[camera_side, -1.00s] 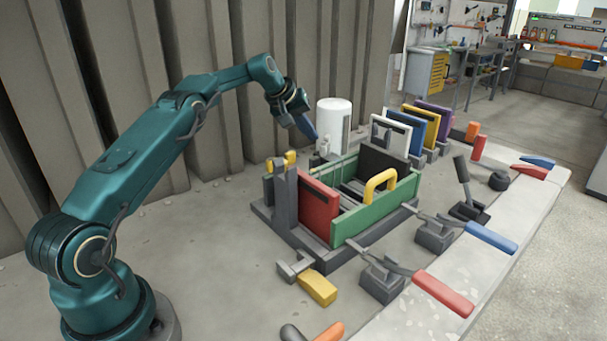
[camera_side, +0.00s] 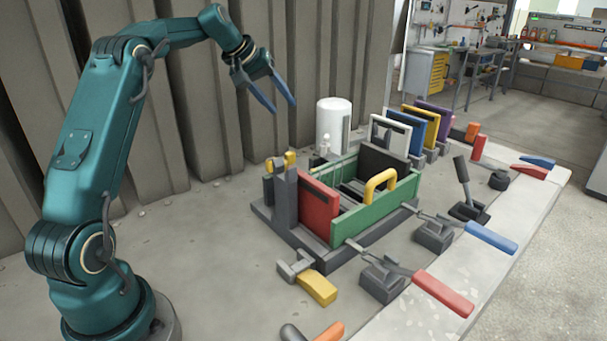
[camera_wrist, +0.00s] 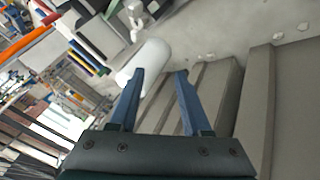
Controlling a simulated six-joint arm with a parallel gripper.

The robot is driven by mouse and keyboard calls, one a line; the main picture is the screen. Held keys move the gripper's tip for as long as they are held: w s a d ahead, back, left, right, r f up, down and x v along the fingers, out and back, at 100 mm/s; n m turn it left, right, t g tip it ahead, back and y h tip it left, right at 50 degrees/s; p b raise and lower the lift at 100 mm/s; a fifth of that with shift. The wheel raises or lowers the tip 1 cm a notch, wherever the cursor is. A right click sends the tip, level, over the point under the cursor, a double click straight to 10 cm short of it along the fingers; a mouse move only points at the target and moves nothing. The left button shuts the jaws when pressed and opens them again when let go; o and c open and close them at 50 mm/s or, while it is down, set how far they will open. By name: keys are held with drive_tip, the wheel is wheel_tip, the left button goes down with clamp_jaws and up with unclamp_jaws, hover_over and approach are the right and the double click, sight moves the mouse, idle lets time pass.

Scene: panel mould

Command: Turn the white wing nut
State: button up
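A small white wing nut (camera_side: 325,146) sits upright in front of the white cylinder, behind the mould; it also shows near the top of the wrist view (camera_wrist: 136,10). My gripper (camera_side: 284,107) is open and empty, raised in the air to the left of the wing nut and above it, clear of it. Its two blue fingers are spread apart in the wrist view (camera_wrist: 161,72). The mould's green side wall (camera_side: 378,210) and red panel (camera_side: 318,208) stand on a dark base. Yellow wing nuts (camera_side: 290,158) are at the mould's left end.
The white cylinder (camera_side: 334,118) stands close behind the wing nut. White, blue, yellow and purple panels (camera_side: 404,130) stand in a row to the right. Red-handled (camera_side: 443,293) and blue-handled (camera_side: 491,237) clamps line the front. A corrugated wall (camera_side: 200,120) rises behind; the floor left of the mould is clear.

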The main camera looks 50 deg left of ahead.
drive_tip(key=s+d+r+m+h, duration=0.1)
drive_tip(key=s+d+r+m, duration=0.3)
drive_tip(key=d, duration=0.5)
drive_tip(key=s+d+r+m, duration=0.15)
drive_tip(key=s+d, duration=0.35)
drive_tip(key=d, duration=0.5)
drive_tip(key=s+d+f+m+g+y, duration=0.1)
drive_tip(key=s+d+f+m, duration=0.1)
drive_tip(key=s+f, duration=0.35)
drive_tip(key=s+d+f+m, duration=0.2)
drive_tip(key=s+m, duration=0.1)
drive_tip(key=s, duration=0.6)
drive_tip(key=w+a+r+m+y, duration=0.1)
drive_tip(key=w+a+m+y, duration=0.45)
drive_tip(key=a+m, duration=0.2)
drive_tip(key=m+t+y, duration=0.3)
drive_tip(key=m, duration=1.2)
hover_over(325, 141)
drive_tip(key=s+d, duration=0.2)
drive_tip(key=s, duration=0.6)
drive_tip(key=f, duration=0.1)
drive_tip(key=w+f+m, duration=0.2)
drive_tip(key=f, duration=0.1)
drive_tip(key=w+f+m+t, duration=0.1)
drive_tip(key=w+f+m, duration=0.1)
drive_tip(key=shift+w+d+f, duration=0.1)
drive_tip(key=shift+w+f, duration=0.3)
drive_tip(key=shift+w+f+m+h, duration=0.3)
drive_tip(key=shift+f+h, duration=0.05)
drive_tip(key=shift+x, duration=2.35)
